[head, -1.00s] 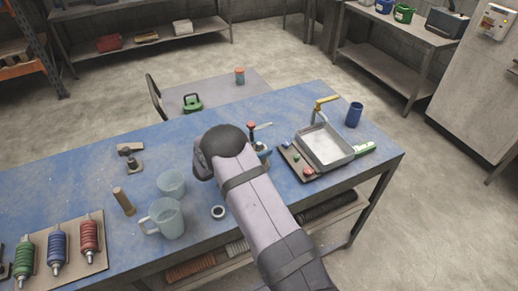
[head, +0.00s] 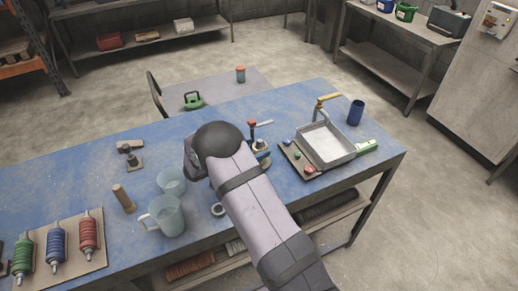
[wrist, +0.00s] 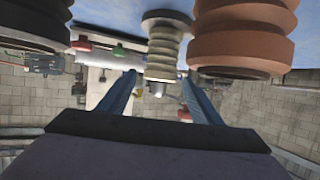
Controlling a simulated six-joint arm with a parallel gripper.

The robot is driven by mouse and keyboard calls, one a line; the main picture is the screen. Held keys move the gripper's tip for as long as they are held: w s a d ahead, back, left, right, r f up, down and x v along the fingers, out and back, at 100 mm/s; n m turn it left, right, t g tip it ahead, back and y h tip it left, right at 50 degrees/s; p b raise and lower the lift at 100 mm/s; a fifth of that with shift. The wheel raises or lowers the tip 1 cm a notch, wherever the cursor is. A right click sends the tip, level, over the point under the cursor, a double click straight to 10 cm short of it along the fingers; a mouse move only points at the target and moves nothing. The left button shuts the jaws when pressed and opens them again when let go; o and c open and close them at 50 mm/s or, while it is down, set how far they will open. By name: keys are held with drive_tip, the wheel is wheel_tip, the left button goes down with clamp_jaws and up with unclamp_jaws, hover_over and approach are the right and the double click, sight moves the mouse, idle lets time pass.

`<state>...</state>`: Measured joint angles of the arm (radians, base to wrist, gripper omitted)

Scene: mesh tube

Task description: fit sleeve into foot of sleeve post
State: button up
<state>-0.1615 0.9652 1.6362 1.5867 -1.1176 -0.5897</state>
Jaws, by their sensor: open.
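My gripper (wrist: 158,80) is open in the wrist view, its two fingers apart. A pale ribbed piece (wrist: 165,45) with a bright tip shows between and beyond the fingertips. I cannot tell whether it is touched. In the head view my arm hides the gripper. A post with a red top (head: 252,132) and a blue-based piece (head: 262,155) stand just right of my arm. A pale ring (head: 218,210) lies on the table left of my forearm, partly covered. I cannot tell for sure which thing is the sleeve or the sleeve post.
A large orange-brown ribbed piece (wrist: 243,35) and a black one (wrist: 35,25) flank the pale piece. Two clear cups, one a jug (head: 165,216), stand left of my arm. A metal tray (head: 324,146) lies right. The blue table (head: 70,175) is bare at back left.

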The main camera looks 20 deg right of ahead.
drive_tip(key=b+v, duration=0.2)
drive_tip(key=v, duration=0.7)
drive_tip(key=w+t+y, duration=0.1)
drive_tip(key=w+a+r+n+t, duration=0.1)
drive_tip(key=w, duration=0.1)
drive_tip(key=w+t+y, duration=0.1)
drive_tip(key=shift+w+a+r+n+y, duration=0.2)
drive_tip(key=shift+r+n+y, duration=0.1)
drive_tip(key=shift+r+n, duration=0.1)
drive_tip(key=s+a+n+y, duration=0.6)
drive_tip(key=a+n+y, duration=0.2)
drive_tip(key=a+y, duration=0.2)
drive_tip(key=s+d+f+n+g, duration=0.1)
drive_tip(key=s+g, duration=0.3)
drive_tip(key=s, duration=0.9)
drive_tip(key=s+d+f+n+g, duration=0.2)
drive_tip(key=s+d+f+g, duration=0.1)
drive_tip(key=s, duration=1)
drive_tip(key=shift+s+d+n+g, duration=0.3)
drive_tip(key=shift+d+g, duration=0.2)
drive_tip(key=shift+g, duration=0.1)
